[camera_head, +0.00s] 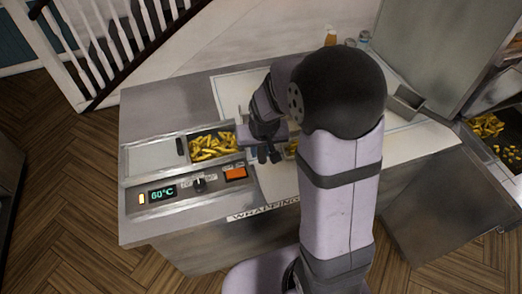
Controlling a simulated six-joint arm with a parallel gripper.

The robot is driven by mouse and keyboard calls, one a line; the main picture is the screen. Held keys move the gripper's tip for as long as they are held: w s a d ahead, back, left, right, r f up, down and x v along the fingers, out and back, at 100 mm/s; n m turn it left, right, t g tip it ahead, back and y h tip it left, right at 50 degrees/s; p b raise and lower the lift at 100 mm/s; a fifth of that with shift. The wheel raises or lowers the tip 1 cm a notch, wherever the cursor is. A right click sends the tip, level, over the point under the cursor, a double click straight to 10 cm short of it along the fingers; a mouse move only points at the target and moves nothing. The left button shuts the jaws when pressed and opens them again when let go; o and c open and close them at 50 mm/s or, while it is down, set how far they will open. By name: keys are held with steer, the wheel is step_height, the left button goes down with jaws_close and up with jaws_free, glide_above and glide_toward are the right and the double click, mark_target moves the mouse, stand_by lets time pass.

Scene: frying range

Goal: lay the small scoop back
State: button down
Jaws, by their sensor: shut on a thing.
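My gripper (269,154) points down over the middle of the counter, just right of the fry bin. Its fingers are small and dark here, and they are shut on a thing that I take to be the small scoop. The scoop itself cannot be made out clearly, as my wrist and arm cover most of that spot. Whether it touches the counter cannot be told.
Left of my gripper, a fryer unit has a bin of yellow fries (212,146), a display (163,194) reading 60°C, a knob (199,185) and an orange switch (236,173). A metal container (406,103) and several bottles (346,41) stand behind my arm.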

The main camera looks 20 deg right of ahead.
steer(key=shift+f, duration=0.1)
steer(key=shift+f+b, duration=2.75)
steer(key=shift+f, duration=0.5)
steer(key=c, duration=1.5)
jaws_free()
steer(key=shift+r, duration=0.65)
steer(key=shift+s+b+v, duration=0.2)
steer(key=shift+b+v, duration=0.5)
steer(key=shift+v, duration=2.35)
